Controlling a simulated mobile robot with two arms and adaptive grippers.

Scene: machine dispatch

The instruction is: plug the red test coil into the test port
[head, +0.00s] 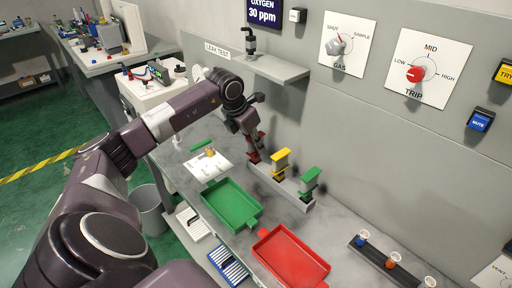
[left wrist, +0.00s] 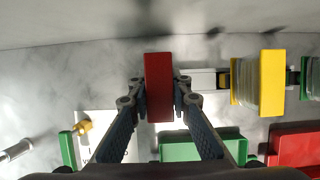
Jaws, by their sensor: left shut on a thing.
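My left gripper (head: 252,143) is shut on the red test coil, seen as a red block (left wrist: 158,87) upright between the two fingertips (left wrist: 159,95) in the left wrist view. In the head view the coil's red parts (head: 253,157) show partly behind the fingers. It is at the left end of a grey rail (head: 292,191), in line with the yellow coil (head: 281,163) and the green coil (head: 310,181) on that rail. Whether the red coil touches the rail is hidden. I cannot make out which fitting is the test port. My right gripper is not in view.
A white card (head: 198,168) with a green bar and a yellow piece lies left of the gripper. A green tray (head: 232,205) and a red tray (head: 292,259) lie in front of the rail. A shelf (head: 272,69) juts from the wall above.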

